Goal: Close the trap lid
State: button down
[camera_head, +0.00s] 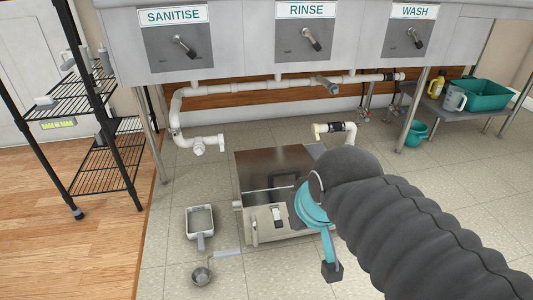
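The trap is a metal box (265,228) on the tiled floor below the sinks, with latches on its front. Its shiny brownish lid (262,165) looks raised at the back, with a dark gap between it and the front wall. A dark handle-like frame shows near the lid's lower right. My gripper (318,232), teal and dark grey, is in front of the box's right side and hides part of it. One dark fingertip points down; the other finger is not clear. Contact with the trap, and whether the gripper is open or shut, cannot be told.
A square strainer (200,220) and a small ladle-like cup (201,277) lie on the floor left of the trap. White pipes (250,87) run above and behind it. A black wire rack (100,140) stands left. A low shelf with a teal basin (482,95) stands right.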

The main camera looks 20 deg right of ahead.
aim_at(268, 169)
jog(key=u, duration=1.65)
jog(key=i, duration=0.55)
jog(key=z, duration=1.85)
